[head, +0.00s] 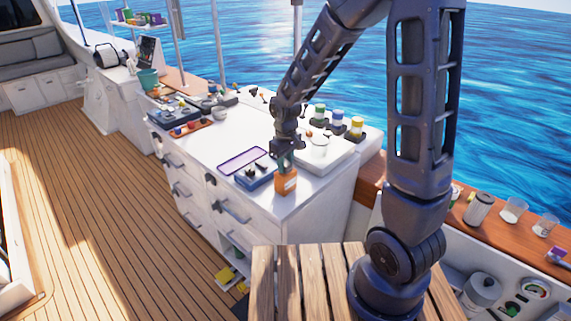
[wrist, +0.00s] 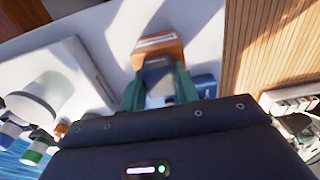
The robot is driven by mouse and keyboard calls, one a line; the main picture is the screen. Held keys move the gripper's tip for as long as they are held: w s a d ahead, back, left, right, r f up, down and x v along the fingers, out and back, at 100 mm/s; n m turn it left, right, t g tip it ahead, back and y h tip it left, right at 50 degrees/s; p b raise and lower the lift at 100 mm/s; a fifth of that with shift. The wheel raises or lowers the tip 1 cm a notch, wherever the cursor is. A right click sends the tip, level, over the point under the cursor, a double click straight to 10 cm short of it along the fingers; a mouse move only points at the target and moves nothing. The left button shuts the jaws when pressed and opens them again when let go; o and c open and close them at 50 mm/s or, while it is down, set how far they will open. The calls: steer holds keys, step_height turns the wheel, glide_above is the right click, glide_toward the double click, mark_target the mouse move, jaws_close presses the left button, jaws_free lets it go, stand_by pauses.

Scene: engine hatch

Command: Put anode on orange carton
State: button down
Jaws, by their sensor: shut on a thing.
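The orange carton (head: 286,184) stands on the white counter near its front right corner. In the wrist view the carton (wrist: 158,44) shows just beyond the fingertips. My gripper (head: 286,164) points down directly over the carton. In the wrist view its two green fingers (wrist: 158,82) are shut on a grey block, which looks like the anode (wrist: 158,68). The block overlaps the carton in that view; whether they touch I cannot tell. In the head view the anode is hidden by the gripper.
A blue tray (head: 257,179) with dark parts stands close left of the carton. A purple-rimmed tray (head: 229,165) lies behind it. A white board (head: 334,158) with several jars is at the right. A red-brown tray (head: 178,136) is farther back. The counter's middle is mostly clear.

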mark_target(286, 163)
steer(key=shift+f, duration=0.25)
steer(key=c, duration=1)
jaws_free()
steer(key=shift+c, duration=0.2)
steer(key=shift+r, duration=0.1)
step_height(286, 163, up, 12)
steer(key=shift+r, duration=0.15)
steer(key=s+d+r+m+t, duration=0.1)
steer(key=s+d+r+m, duration=0.2)
steer(key=d, duration=0.5)
steer(key=s+d+r+m+t, duration=0.2)
steer(key=s+d+r+m, duration=0.1)
steer(key=s+d, duration=0.3)
steer(key=s+d+r+m+t, duration=0.1)
steer(key=s+d+r+m, duration=0.2)
steer(key=d, duration=0.8)
steer(key=shift+s+r+t, duration=0.3)
steer(key=shift+s+r, duration=0.3)
steer(key=shift+s, duration=0.6)
